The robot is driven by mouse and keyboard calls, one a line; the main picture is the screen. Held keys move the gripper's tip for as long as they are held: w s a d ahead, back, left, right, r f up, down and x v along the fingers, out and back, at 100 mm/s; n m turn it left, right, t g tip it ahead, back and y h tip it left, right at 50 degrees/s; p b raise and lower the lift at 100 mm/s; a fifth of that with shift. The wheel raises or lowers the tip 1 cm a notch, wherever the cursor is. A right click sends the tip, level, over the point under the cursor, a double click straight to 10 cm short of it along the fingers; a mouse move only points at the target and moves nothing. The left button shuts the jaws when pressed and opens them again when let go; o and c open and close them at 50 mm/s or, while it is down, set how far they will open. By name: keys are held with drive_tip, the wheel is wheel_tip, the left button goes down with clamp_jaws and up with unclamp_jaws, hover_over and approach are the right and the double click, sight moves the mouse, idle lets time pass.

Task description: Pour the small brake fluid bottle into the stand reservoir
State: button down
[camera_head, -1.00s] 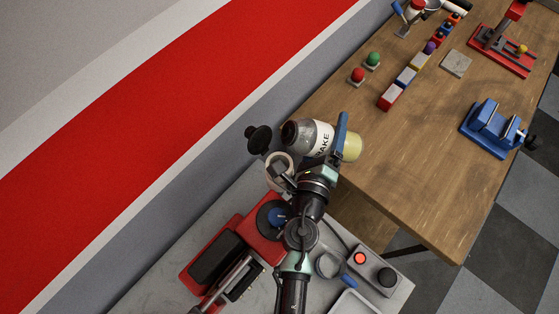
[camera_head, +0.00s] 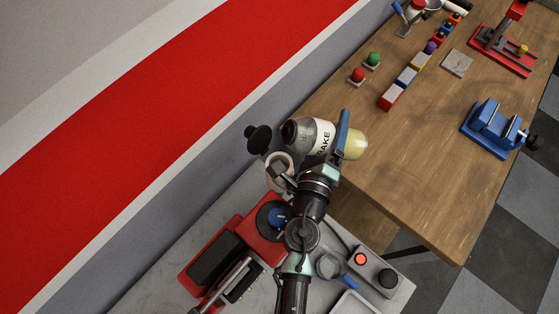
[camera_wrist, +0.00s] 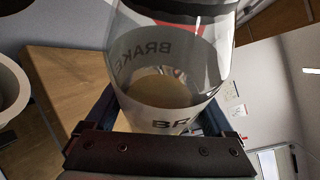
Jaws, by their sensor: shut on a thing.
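The brake fluid bottle (camera_head: 312,138) is clear, with a white label reading BRAKE and pale yellow fluid showing at its right end. It lies strongly tilted, its dark neck end at the left. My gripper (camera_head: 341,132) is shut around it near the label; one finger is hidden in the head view. In the wrist view the bottle (camera_wrist: 165,85) fills the middle between the fingers, with fluid visible inside. A cream-rimmed round cup (camera_head: 279,160), apparently the stand reservoir, is below and left of the bottle, partly hidden by my arm. Its rim also shows in the wrist view (camera_wrist: 12,92).
A black knob (camera_head: 259,139) stands close to the cup and bottle neck. A red machine (camera_head: 225,255) and a button box (camera_head: 374,268) sit on the grey bench. The wooden table (camera_head: 400,170) at right has a clear near half; a blue vise (camera_head: 489,128) stands on it.

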drive_tip(key=shift+d+r+n+b, duration=0.15)
drive_tip(key=shift+r+n+b, duration=0.15)
drive_tip(key=shift+r, duration=0.1)
idle(0.5)
drive_tip(key=shift+w+d+n+t+b, duration=0.15)
drive_tip(key=shift+n+t+b, duration=0.45)
drive_tip(key=shift+b, duration=0.9)
idle(1.0)
drive_tip(key=shift+r+n+b, duration=0.5)
drive_tip(key=shift+r+n, duration=0.35)
drive_tip(key=shift+n, duration=0.15)
idle(1.5)
drive_tip(key=shift+n+t+b, duration=0.3)
drive_tip(key=shift+t+b, duration=0.1)
idle(0.5)
